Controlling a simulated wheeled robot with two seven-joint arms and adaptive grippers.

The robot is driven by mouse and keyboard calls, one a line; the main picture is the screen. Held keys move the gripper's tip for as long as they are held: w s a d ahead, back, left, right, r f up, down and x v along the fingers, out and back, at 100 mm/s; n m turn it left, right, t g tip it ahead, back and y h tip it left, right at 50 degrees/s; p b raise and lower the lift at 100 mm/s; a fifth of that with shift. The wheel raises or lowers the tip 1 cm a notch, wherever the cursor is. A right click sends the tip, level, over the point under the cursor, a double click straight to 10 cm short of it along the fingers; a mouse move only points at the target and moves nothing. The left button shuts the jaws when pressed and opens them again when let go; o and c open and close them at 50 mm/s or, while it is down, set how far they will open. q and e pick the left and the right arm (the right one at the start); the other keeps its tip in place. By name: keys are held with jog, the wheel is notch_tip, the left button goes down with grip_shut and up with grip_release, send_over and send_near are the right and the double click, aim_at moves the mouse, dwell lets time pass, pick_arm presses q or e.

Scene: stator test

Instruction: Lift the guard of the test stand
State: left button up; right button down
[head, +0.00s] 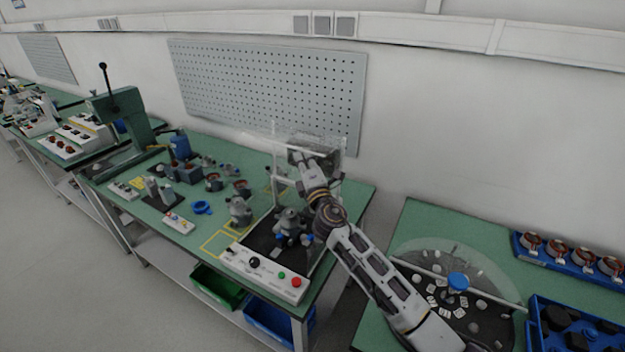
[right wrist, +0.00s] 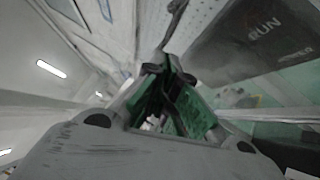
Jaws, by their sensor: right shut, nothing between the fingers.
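The test stand has a white control panel (head: 264,272) with a black knob and green and red buttons, in front of a dark base. A motor-like part (head: 289,222) with blue pieces sits on that base. The clear guard (head: 325,142) shows high at the back of the stand, its pane faint against the wall; its exact angle is hard to tell. My right gripper (head: 298,158) is up at the guard's level, shut and empty. Its closed fingers (right wrist: 166,76) also show in the right wrist view. Whether they touch the guard is unclear. My left gripper is out of view.
A dark box marked RUN (right wrist: 255,35) is close on the right in the wrist view. A green press (head: 122,115) and loose parts stand on the bench left of the stand. A round tray (head: 420,250) and blue bins (head: 545,255) are on the right table.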

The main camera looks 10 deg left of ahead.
jog(key=v, duration=0.8)
jog(key=shift+s, duration=0.3)
jog(key=shift+d, duration=0.15)
jog(key=shift+f, duration=0.1)
